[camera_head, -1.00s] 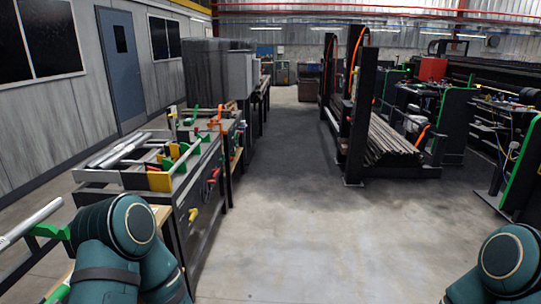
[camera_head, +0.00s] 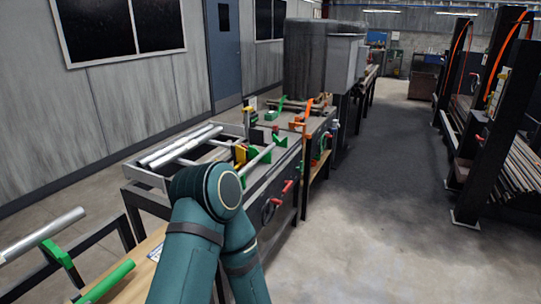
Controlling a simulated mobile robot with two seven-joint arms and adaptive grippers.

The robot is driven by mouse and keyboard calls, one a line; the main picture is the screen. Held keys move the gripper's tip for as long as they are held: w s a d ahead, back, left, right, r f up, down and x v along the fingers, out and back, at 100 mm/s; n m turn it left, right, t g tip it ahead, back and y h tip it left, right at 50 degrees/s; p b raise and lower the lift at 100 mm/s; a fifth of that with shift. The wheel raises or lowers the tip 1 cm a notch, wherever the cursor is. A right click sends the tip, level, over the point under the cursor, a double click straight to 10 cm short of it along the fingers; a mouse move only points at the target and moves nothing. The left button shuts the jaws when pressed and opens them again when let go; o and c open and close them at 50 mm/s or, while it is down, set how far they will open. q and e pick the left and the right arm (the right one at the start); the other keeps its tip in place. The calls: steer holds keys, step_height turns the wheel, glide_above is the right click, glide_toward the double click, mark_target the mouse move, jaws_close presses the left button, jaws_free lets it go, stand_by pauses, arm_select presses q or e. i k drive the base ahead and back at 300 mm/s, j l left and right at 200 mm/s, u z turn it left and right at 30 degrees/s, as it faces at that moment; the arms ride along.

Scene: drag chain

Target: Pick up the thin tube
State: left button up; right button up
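Several tubes show in the head view, and I cannot tell for certain which is the thin one. Two silver tubes (camera_head: 180,147) lie side by side on the frame of the workbench at left centre. A thicker silver tube (camera_head: 42,236) rests on a green support (camera_head: 63,262) at the lower left. A green tube (camera_head: 106,282) lies at the bottom left, near a wooden surface. My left arm's teal links stand at the lower centre and hide part of the bench. Neither gripper is in view.
The workbench (camera_head: 262,155) carries green, yellow and orange fixtures, with red-handled parts on its side. A grey cabinet (camera_head: 312,62) stands beyond it. Black racks (camera_head: 492,120) with long bars stand at right. Bare concrete floor (camera_head: 390,230) lies between bench and racks.

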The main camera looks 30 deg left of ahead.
mark_target(252, 163)
steer(key=i+l+u, duration=0.15)
steer(key=i, duration=0.55)
steer(key=i+l+u, duration=0.15)
steer(key=i, duration=0.6)
steer(key=i+l+u, duration=0.15)
steer(key=i+u, duration=0.35)
steer(key=i+l+u, duration=0.25)
steer(key=u, duration=0.25)
steer(key=i+l, duration=0.05)
steer(key=i, duration=0.05)
